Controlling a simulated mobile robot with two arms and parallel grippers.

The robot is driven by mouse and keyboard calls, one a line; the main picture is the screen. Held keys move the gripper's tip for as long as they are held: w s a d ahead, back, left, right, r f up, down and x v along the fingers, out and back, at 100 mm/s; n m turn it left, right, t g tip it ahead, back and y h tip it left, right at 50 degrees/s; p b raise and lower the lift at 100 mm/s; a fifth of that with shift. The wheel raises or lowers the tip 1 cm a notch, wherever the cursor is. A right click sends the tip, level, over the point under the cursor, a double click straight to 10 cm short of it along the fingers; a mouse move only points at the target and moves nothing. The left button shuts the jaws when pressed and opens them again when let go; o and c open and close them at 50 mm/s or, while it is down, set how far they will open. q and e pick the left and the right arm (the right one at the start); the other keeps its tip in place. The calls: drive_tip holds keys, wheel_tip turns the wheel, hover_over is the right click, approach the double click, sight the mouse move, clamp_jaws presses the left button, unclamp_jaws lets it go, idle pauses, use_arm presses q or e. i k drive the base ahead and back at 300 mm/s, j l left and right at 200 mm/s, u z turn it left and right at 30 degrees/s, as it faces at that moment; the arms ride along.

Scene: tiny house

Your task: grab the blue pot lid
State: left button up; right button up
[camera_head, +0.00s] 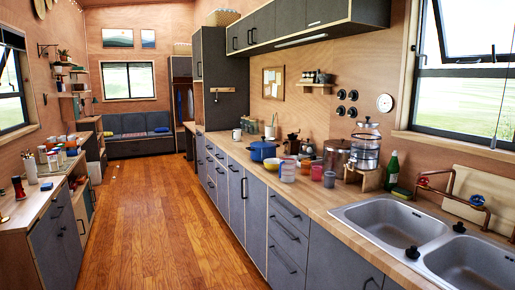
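A blue pot (262,153) stands on the right-hand wooden counter, about midway along it. Its blue lid (263,145) appears to sit on top of it; the lid is small in view and its knob is hard to make out. Neither of my grippers is in view.
A glass dispenser (366,148), a green bottle (392,170) and a double sink (392,222) are closer still. The wooden floor aisle (150,220) is clear.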

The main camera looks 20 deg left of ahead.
sight(263, 144)
drive_tip(key=i+j+u, duration=0.15)
drive_tip(key=i+j, duration=0.15)
drive_tip(key=i, duration=0.55)
drive_tip(key=i+j+u, duration=0.15)
drive_tip(key=i, duration=0.7)
drive_tip(key=i+j+u, duration=0.15)
drive_tip(key=i, duration=0.7)
drive_tip(key=i+j+z, duration=0.1)
